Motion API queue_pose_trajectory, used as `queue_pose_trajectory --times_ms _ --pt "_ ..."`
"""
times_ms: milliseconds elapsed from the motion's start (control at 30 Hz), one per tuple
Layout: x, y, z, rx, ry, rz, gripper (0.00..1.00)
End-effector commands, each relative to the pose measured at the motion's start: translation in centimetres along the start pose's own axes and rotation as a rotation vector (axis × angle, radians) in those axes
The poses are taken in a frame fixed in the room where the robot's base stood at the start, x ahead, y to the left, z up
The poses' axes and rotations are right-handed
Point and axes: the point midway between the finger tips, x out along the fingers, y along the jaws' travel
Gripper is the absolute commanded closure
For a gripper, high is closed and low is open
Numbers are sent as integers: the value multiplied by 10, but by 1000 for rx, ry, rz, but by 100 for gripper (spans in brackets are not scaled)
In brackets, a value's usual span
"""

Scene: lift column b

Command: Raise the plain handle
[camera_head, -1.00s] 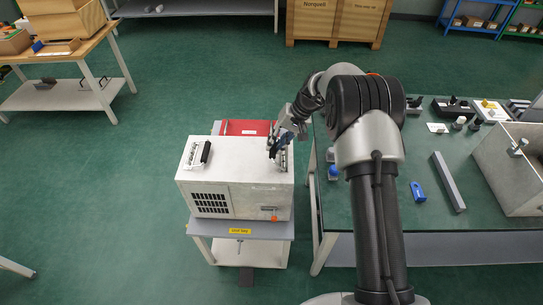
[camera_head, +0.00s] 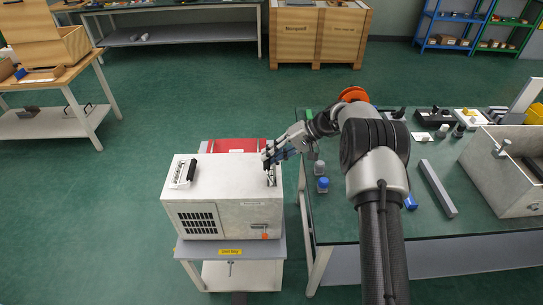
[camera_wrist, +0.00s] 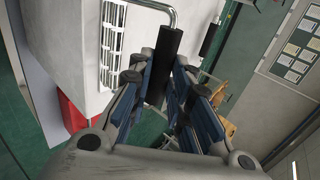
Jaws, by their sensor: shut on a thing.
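A pale grey box (camera_head: 222,190) stands on a small cart and carries two handles on its top. The left handle (camera_head: 191,171) has a black grip over a light base plate. The right handle (camera_head: 271,177) sits near the box's right edge, partly hidden by my gripper (camera_head: 268,160). In the wrist view my gripper (camera_wrist: 160,95) is shut on a handle with a black grip (camera_wrist: 171,50) and a bent metal rod (camera_wrist: 150,8). Whether the box sits flat on the cart is not clear.
The cart (camera_head: 205,250) has a yellow label and a red item (camera_head: 235,146) behind the box. Floor left of the cart is clear.

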Motion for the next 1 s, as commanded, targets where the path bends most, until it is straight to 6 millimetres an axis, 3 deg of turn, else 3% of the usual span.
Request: queue_pose_trajectory --times_ms 200,233,533,867,1000 --pt "1 0 0 1 -2 -1 100" --pt "1 0 0 1 -2 -1 81" --pt "1 0 0 1 -1 1 61" --pt "-2 0 0 1 1 1 61" --pt "-17 0 -1 0 2 1 61"
